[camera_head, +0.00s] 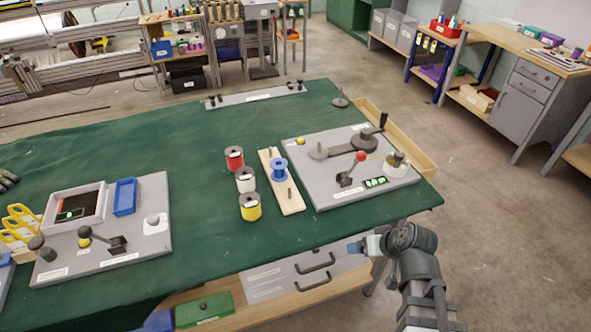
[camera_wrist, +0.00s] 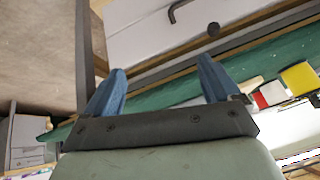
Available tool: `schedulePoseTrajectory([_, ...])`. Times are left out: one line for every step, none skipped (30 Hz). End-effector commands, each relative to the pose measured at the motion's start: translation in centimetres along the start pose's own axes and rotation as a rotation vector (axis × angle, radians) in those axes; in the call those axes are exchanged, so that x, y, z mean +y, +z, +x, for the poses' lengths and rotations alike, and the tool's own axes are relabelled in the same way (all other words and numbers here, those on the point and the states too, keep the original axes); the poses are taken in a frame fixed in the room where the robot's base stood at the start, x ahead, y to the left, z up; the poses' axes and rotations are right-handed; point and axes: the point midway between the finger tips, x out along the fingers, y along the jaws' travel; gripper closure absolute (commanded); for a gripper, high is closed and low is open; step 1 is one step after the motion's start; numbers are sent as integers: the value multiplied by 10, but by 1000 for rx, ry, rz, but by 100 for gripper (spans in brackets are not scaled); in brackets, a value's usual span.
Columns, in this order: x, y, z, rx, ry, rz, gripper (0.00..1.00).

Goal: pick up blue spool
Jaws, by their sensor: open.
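The blue spool (camera_head: 279,170) stands upright on a light wooden board (camera_head: 292,205) on the green-covered table in the head view. I cannot make out the blue spool in the wrist view.
Red (camera_head: 234,159), white (camera_head: 245,180) and yellow (camera_head: 250,207) spools stand left of the board. A grey panel (camera_head: 340,193) with a crank and levers lies close on its right. Drawers (camera_head: 305,268) sit under the table edge. The cloth (camera_head: 200,220) left of the spools is clear.

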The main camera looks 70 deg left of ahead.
Motion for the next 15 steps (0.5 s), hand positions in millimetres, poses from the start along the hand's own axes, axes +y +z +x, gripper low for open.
schedulePoseTrajectory([-20,-23,-2,17,-15,-44,10])
schedulePoseTrajectory([-29,-36,-2,22,-22,-67,10])
schedulePoseTrajectory([-41,-53,-1,24,-29,-95,10])
schedulePoseTrajectory([-50,-66,1,20,-34,-116,10])
schedulePoseTrajectory([-57,-81,3,15,-37,-136,10])
schedulePoseTrajectory([-68,-100,7,4,-38,-163,10])
schedulePoseTrajectory([-77,-116,10,-7,-39,-182,10])
schedulePoseTrajectory([-85,-132,13,-19,-38,-201,10])
schedulePoseTrajectory([-97,-152,17,-36,-36,-226,10])
schedulePoseTrajectory([-106,-168,20,-50,-33,-245,10])
schedulePoseTrajectory([-116,-182,22,-63,-30,-263,10])
schedulePoseTrajectory([-129,-200,24,-80,-25,-285,10])
schedulePoseTrajectory([-138,-213,25,-90,-22,-299,10])
schedulePoseTrajectory([-148,-225,26,-102,-18,-314,10])
schedulePoseTrajectory([-160,-239,26,-114,-13,-331,10])
